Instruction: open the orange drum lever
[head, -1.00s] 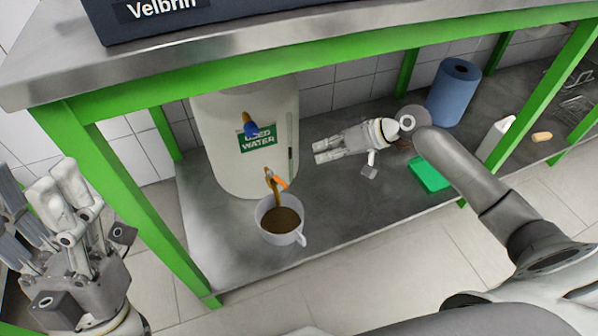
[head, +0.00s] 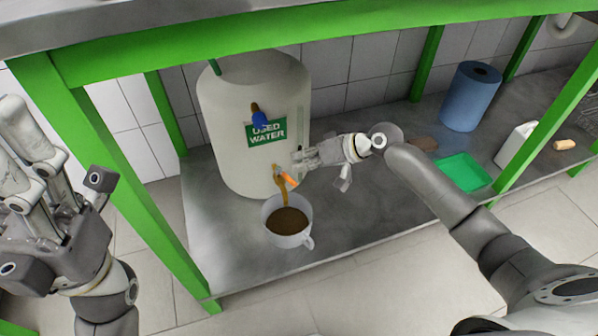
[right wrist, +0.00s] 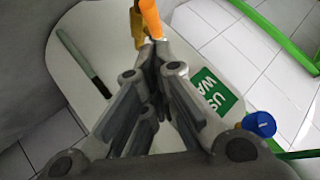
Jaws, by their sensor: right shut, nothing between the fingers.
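The white drum (head: 225,125) with a green "USED WATER" label stands on the lower shelf. Its orange lever (head: 289,180) sits on a brass tap low on its front, and a brown stream runs from that tap into a white pot (head: 288,241) of brown liquid. My right gripper (head: 301,160) is shut and empty beside the drum, just above and right of the lever. In the right wrist view the orange lever (right wrist: 150,18) lies just beyond the closed fingertips (right wrist: 157,50); contact cannot be told. My left gripper (head: 62,165) is open and empty at the left.
A blue-handled tap (head: 259,115) sits higher on the drum. A green frame post (head: 120,190) stands between my left gripper and the drum. A blue roll (head: 470,95), green tray (head: 463,172) and white bottle (head: 515,145) stand to the right. Bare shelf lies between pot and tray.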

